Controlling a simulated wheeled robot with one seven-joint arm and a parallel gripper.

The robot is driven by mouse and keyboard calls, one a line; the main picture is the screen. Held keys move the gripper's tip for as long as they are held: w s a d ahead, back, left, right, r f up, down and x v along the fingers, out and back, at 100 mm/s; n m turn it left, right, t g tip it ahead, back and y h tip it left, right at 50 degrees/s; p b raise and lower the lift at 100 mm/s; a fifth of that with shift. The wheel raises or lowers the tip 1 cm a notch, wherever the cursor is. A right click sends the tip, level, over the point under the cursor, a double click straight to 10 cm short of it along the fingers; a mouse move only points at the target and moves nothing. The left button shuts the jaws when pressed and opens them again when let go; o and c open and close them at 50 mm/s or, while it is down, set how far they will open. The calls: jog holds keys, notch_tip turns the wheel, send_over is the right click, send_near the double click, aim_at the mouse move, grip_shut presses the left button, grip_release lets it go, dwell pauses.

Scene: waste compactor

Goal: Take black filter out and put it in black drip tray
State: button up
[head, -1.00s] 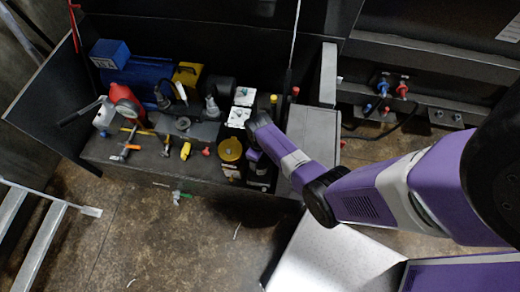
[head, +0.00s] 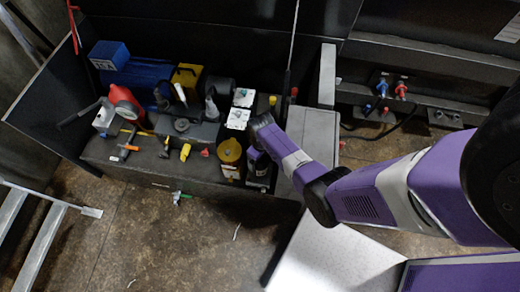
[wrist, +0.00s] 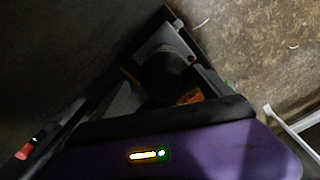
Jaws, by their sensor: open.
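In the wrist view, a dark cylinder (wrist: 165,72), which looks like the black filter, stands just beyond my gripper's dark edge. Its lower part is hidden. In the head view, my gripper (head: 257,163) hangs at the front right of the dark equipment bay, just right of a yellow-topped canister (head: 230,151). My own wrist covers much of it, and its fingertips are not clear. My gripper is open, and I see nothing held in it. I cannot make out the black drip tray for certain in either view.
The brown floor (head: 150,225) in front is mostly open.

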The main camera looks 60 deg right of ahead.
jog(key=m, duration=0.1)
jog(key=s, duration=0.1)
jog(key=m, duration=0.1)
jog(key=shift+s+a+f+m, duration=0.25)
jog(key=shift+s+m, duration=0.05)
jog(key=w+m, duration=0.2)
jog(key=m, duration=0.1)
jog(key=shift+a, duration=0.15)
jog(key=shift+w+r+m, duration=0.1)
jog(key=shift+w+m, duration=0.15)
jog(key=shift+m, duration=0.85)
jog(key=m, duration=0.4)
jog(key=shift+s+m, duration=0.3)
jog(key=shift+m, duration=0.1)
jog(key=m+p, duration=0.1)
jog(key=m, duration=0.4)
jog(key=shift+s, duration=0.15)
jog(key=c, duration=1.6)
jog(key=shift+o, duration=0.2)
jog(key=n, duration=0.4)
jog(key=shift+n, duration=0.4)
